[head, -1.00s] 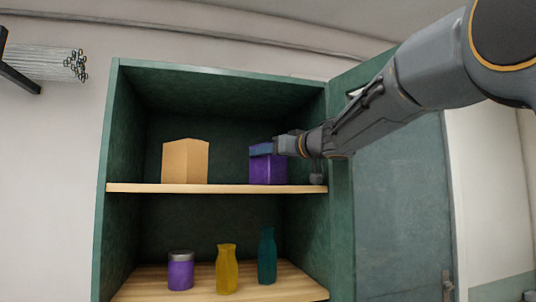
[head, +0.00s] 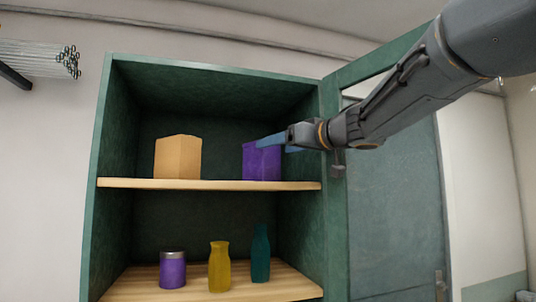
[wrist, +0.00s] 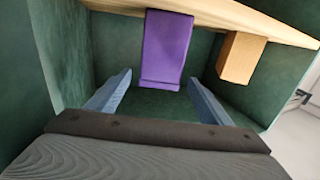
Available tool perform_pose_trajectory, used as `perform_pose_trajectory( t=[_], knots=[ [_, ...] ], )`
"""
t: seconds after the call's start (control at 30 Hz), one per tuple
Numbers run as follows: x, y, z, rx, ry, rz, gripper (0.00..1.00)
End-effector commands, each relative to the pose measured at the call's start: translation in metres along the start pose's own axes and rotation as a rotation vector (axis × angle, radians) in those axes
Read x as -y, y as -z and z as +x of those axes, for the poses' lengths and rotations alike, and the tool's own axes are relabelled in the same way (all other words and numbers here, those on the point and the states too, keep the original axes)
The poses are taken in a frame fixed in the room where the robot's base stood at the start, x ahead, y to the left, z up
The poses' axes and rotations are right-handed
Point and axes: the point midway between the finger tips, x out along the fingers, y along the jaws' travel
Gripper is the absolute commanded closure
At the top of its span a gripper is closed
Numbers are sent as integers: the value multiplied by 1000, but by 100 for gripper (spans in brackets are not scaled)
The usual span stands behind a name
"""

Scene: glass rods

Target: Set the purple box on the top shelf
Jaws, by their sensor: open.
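The purple box (head: 262,161) stands upright on the right part of the top shelf (head: 215,185) in the green cabinet. My gripper (head: 270,141) is open at the box's upper right in the head view, with its blue-grey fingers partly in front of the box. In the wrist view the purple box (wrist: 166,48) shows beyond the fingertips, and the space between the two fingers (wrist: 158,88) is empty. The box rests on the wooden shelf (wrist: 205,12) there.
A tan box (head: 178,157) stands left on the top shelf. A purple jar (head: 173,270), a yellow bottle (head: 219,267) and a teal bottle (head: 261,254) stand on the lower shelf. The open cabinet door (head: 392,200) is at right. The top shelf is clear between the boxes.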

Motion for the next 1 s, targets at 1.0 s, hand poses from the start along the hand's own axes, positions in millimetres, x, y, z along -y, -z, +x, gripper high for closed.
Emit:
perform_pose_trajectory(
  t=[1.0],
  knots=[
    [0, 0, -40, 0, 0, 0, 27]
  ],
)
